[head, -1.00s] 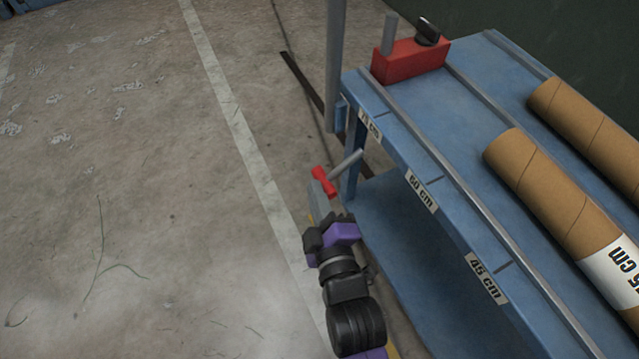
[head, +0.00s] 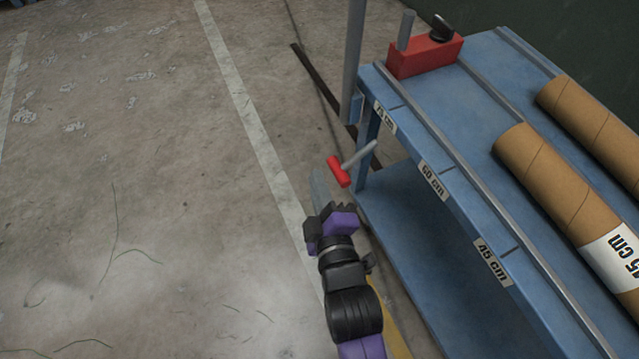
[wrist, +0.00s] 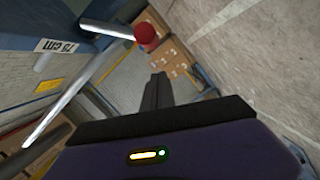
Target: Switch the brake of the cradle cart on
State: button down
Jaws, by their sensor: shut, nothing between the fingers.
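The cradle cart (head: 455,165) is a blue frame on the right in the head view. The red end (wrist: 146,33) also shows at the top of the wrist view. My gripper (head: 320,188) is shut and empty, just left of and below the red grip, with a small gap in the picture. The closed dark fingers (wrist: 157,92) point ahead in the wrist view, below the red end.
Cardboard tubes (head: 555,185) and a red block (head: 425,56) with a black knob lie on the cart top. A grey post (head: 353,60) stands at its corner. Open concrete floor (head: 130,150) lies left. Cardboard boxes (wrist: 178,58) show beyond in the wrist view.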

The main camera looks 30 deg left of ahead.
jog(key=p+v, duration=0.3)
jog(key=v, duration=0.7)
jog(key=shift+r, duration=0.15)
dwell(0.4)
jog(key=s+d+r+m+t+h, duration=0.1)
jog(key=s+d+r+m+t, duration=0.15)
jog(key=d+m, duration=0.4)
jog(key=s+d+r+m+t+h, duration=0.1)
jog(key=s+d+r+m+h, duration=0.15)
jog(key=d+m, duration=0.45)
jog(key=s+d+r+m+g+h, duration=0.2)
jog(key=s+d+m+h, duration=0.5)
jog(key=s+d, duration=0.8)
notch_tip(320, 180, up, 30)
jog(key=d+p, duration=0.1)
jog(key=p, duration=2.9)
jog(key=shift+w, duration=0.5)
